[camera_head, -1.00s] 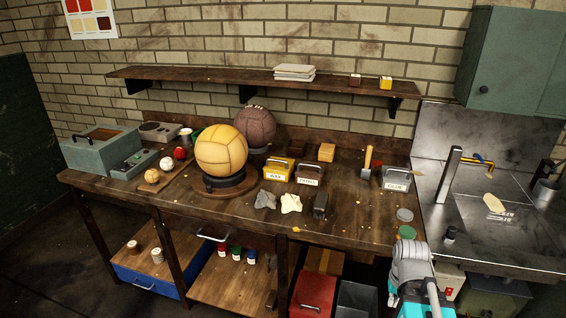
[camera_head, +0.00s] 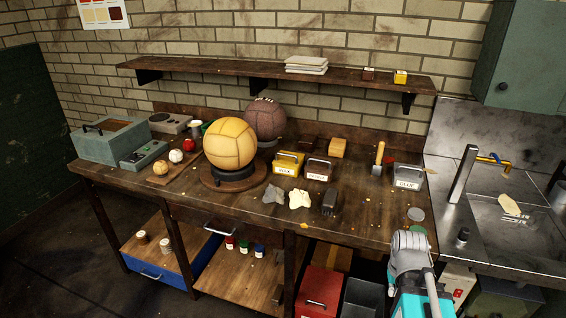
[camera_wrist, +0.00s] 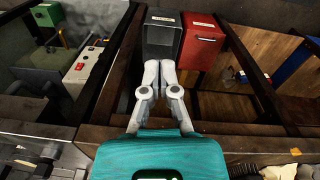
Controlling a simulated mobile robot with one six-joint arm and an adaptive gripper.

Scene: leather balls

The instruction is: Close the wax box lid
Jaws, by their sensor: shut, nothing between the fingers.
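The yellow wax box (camera_head: 287,169), with its white WAX label and a dark handle on top, stands on the workbench (camera_head: 340,228) right of the yellow ball. How far its lid stands open is too small to tell. The wrist view does not show it clearly. My gripper (camera_wrist: 161,66) is shut and empty in the wrist view, its fingertips together. It points past the bench edge toward a dark bin and a red box below. In the head view my arm is at the lower right, in front of the bench and well away from the wax box.
A brown labelled box (camera_head: 318,173) stands close right of the wax box. The yellow ball (camera_head: 230,143) on its stand is to the left. Cloths (camera_head: 299,199) and a dark brush (camera_head: 329,202) lie in front. A glue box (camera_head: 408,177) and a metal sink stand at the right.

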